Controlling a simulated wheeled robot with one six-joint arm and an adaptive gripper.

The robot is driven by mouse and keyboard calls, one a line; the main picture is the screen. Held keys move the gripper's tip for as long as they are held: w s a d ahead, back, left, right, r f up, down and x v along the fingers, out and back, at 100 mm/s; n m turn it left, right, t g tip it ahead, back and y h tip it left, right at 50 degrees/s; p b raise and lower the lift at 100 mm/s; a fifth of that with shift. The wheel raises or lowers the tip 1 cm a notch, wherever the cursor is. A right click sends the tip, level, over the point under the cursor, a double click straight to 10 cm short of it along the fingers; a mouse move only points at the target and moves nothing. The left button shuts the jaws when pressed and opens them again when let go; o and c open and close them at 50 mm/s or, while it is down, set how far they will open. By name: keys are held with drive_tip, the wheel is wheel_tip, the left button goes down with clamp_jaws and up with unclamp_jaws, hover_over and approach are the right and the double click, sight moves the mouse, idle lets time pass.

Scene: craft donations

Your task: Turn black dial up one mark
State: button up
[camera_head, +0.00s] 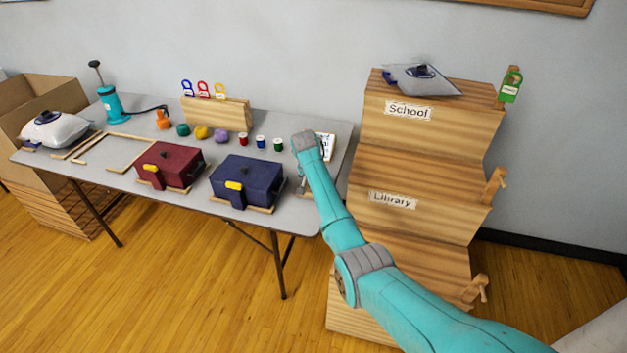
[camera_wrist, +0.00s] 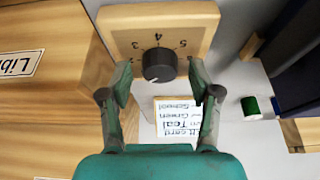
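The black dial (camera_wrist: 159,64) sits on a light wooden panel (camera_wrist: 205,18) in the wrist view. Printed numbers around it appear upside down; 3, 4 and 5 are readable. A pale mark shows on the dial's lower left edge, but its exact setting is hard to read. My gripper (camera_wrist: 160,75) is open, with one finger on each side of the dial and a visible gap on both sides. Whether the fingertips reach the dial's depth is unclear. In the head view, my arm reaches to the table's right end and the dial cannot be made out.
A white written card (camera_wrist: 178,117) stands near the dial. The wooden shelf unit (camera_head: 430,160) is close on the right. A navy box (camera_head: 247,181), a maroon box (camera_head: 170,166) and small spools (camera_head: 260,141) are on the grey table (camera_head: 120,180).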

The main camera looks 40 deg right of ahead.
drive_tip(key=shift+r, duration=0.15)
drive_tip(key=v, duration=1.1)
drive_tip(key=shift+a+r, duration=0.2)
drive_tip(key=shift+r, duration=0.1)
drive_tip(key=shift+s, duration=0.15)
